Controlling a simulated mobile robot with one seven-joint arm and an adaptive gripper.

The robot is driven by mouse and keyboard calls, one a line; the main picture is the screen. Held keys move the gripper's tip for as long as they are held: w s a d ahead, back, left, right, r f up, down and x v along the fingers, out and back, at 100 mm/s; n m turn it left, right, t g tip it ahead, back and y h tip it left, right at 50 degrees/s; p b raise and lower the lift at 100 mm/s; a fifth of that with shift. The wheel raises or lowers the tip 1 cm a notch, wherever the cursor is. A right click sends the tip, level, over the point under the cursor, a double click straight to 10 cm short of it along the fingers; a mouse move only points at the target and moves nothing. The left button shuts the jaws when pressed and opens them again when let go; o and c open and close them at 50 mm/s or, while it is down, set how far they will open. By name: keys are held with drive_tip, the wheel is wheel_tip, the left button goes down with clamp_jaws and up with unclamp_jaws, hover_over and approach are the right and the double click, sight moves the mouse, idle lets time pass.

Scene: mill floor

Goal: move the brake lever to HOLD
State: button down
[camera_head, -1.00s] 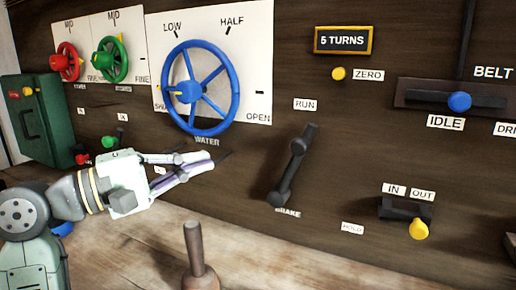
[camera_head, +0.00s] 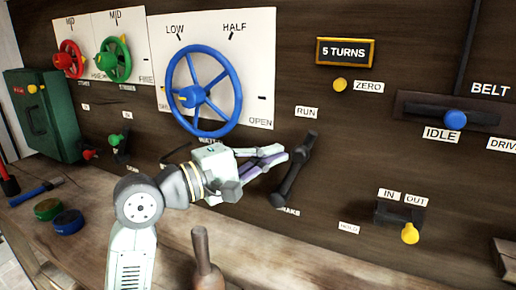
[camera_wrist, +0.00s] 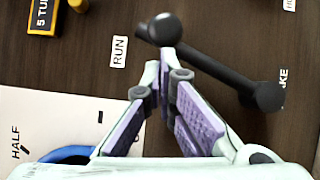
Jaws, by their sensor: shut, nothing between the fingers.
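The brake lever (camera_head: 296,170) is a dark bar on the brown panel, tilted with its upper end towards the RUN label (camera_head: 306,112). The HOLD label (camera_head: 349,228) is lower right of it. In the wrist view the lever (camera_wrist: 215,65) runs diagonally, its knob end by the RUN label (camera_wrist: 119,52). My gripper (camera_head: 282,154) is shut and empty, its tips just left of the lever's middle. In the wrist view my gripper (camera_wrist: 160,60) points at the lever near its knob end; I cannot tell whether they touch. The BRAKE label is partly hidden.
The blue water wheel (camera_head: 204,92) is up and left of my gripper. A yellow-knobbed IN/OUT lever (camera_head: 411,233) and the blue belt knob (camera_head: 455,118) are to the right. A brown handle (camera_head: 204,260) stands in front.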

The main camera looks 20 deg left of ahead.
sight(294, 160)
drive_tip(key=shift+f, duration=0.1)
idle(0.3)
drive_tip(key=shift+d+m+g+b, duration=0.3)
drive_tip(key=shift+d+m+b, duration=0.15)
drive_tip(key=shift+b, duration=0.4)
drive_tip(key=shift+d, duration=0.1)
drive_tip(key=d+b, duration=0.1)
drive_tip(key=d+m+b, duration=0.1)
drive_tip(key=b, duration=0.1)
drive_tip(key=shift+s+f+y, duration=0.1)
drive_tip(key=shift+f+y, duration=0.3)
drive_tip(key=d+f+m+g+y+b, duration=0.3)
drive_tip(key=d+f+m+y+b, duration=0.3)
drive_tip(key=b, duration=0.6)
drive_tip(key=shift+s+d+f+m, duration=0.15)
drive_tip(key=shift+d+f+m, duration=1)
drive_tip(key=shift+d, duration=0.65)
drive_tip(key=shift+f, duration=0.1)
